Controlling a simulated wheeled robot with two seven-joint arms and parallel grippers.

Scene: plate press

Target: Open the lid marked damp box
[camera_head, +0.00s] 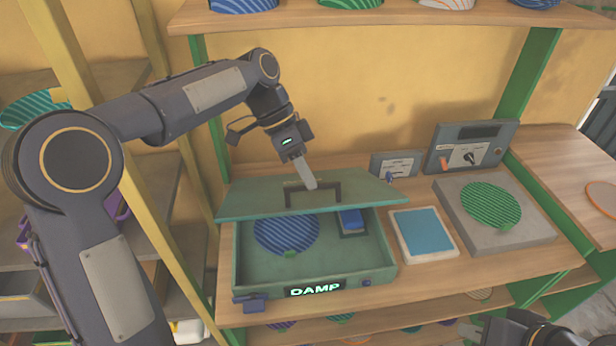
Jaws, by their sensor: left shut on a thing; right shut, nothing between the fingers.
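The damp box (259,272) is a green tray on the bench with a lit DAMP label on its front. Its green lid (248,198) is raised and tilted over the back of the box, with the front opening showing. My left gripper (309,183) is shut on the dark lid handle (339,190). Inside the box are a blue striped plate (286,234) and a small blue block (351,219). My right gripper (480,331) is low at the bottom right edge, partly cut off by the frame.
A white-framed blue pad (424,234) lies right of the box. A grey slab (535,233) bears a green striped plate (490,205). Two control boxes (396,163) (470,147) stand behind. A yellow post (118,154) is left; a shelf (400,14) with plates runs above.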

